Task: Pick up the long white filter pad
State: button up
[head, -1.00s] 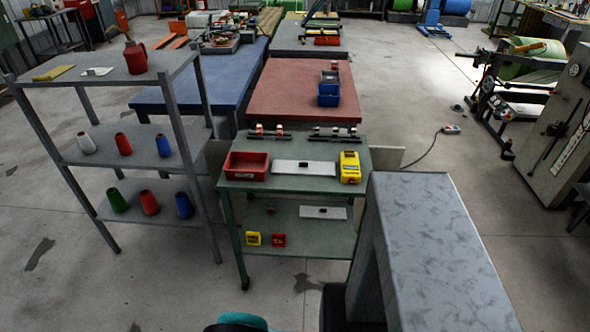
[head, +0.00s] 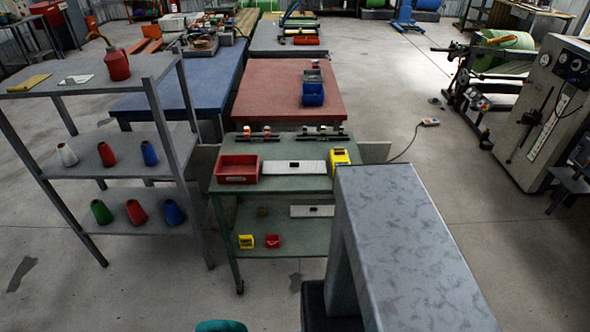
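A long white flat pad (head: 277,168) lies on the top of a green cart (head: 300,185), with a small dark piece on its middle. It lies between a red open bin and a yellow box. A second white flat pad (head: 300,211), also with a dark piece, lies on the cart's lower shelf and looks shorter. Its right end is hidden behind a mottled grey block. My gripper is not in view.
The red bin (head: 238,169) and yellow box (head: 340,157) flank the upper pad. Small yellow (head: 246,242) and red (head: 272,241) boxes sit below. A shelf with cones (head: 108,154) stands left. The grey block (head: 410,235) fills the lower right.

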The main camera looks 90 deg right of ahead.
aim_at(304, 167)
jog(key=u, duration=4.2)
jog(key=i, duration=0.1)
jog(key=z, duration=2.9)
jog(key=i, duration=0.2)
jog(key=z, duration=3.75)
jog(key=i, duration=0.15)
jog(key=u, duration=1.15)
